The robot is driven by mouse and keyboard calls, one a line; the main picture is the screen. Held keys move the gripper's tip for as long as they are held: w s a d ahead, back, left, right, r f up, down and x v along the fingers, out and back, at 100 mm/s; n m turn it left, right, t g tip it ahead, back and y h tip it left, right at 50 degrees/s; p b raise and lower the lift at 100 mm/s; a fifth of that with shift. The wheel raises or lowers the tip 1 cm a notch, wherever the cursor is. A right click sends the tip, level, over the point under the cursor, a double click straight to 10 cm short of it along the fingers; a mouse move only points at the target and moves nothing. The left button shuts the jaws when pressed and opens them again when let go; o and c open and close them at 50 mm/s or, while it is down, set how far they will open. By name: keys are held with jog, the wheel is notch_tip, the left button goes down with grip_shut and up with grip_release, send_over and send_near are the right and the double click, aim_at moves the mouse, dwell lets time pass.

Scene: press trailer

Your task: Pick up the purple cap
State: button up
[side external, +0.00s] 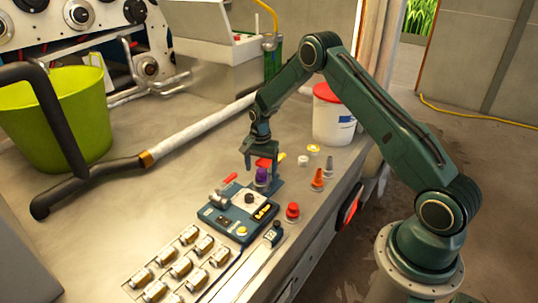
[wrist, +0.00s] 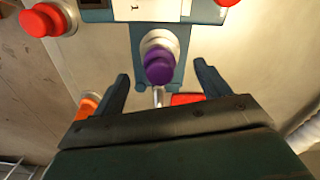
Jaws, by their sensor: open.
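The purple cap (side external: 262,174) sits on a pale round base at the back end of the blue-grey panel device (side external: 243,213). In the wrist view the purple cap (wrist: 159,66) lies ahead of the fingertips and roughly midway between them, on a whitish collar. My gripper (side external: 261,162) is open just above and around the cap's place in the side view. In the wrist view my gripper (wrist: 160,77) has its two dark fingers spread, with nothing between them in contact. Whether a finger touches the cap cannot be told.
A red knob (side external: 292,211) and an orange cone (side external: 317,179) stand to the right, with a white bucket (side external: 333,118) behind. Several small metal-and-tan parts (side external: 182,266) lie at the front left. A long pipe (side external: 190,135) and a green bin (side external: 62,122) are at the left.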

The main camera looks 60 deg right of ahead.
aim_at(261, 170)
jog(key=shift+f, duration=1.85)
jog(key=c, duration=1.2)
jog(key=shift+r, duration=0.2)
notch_tip(261, 170, up, 20)
jog(key=shift+f, duration=0.15)
jog(key=shift+a, duration=0.15)
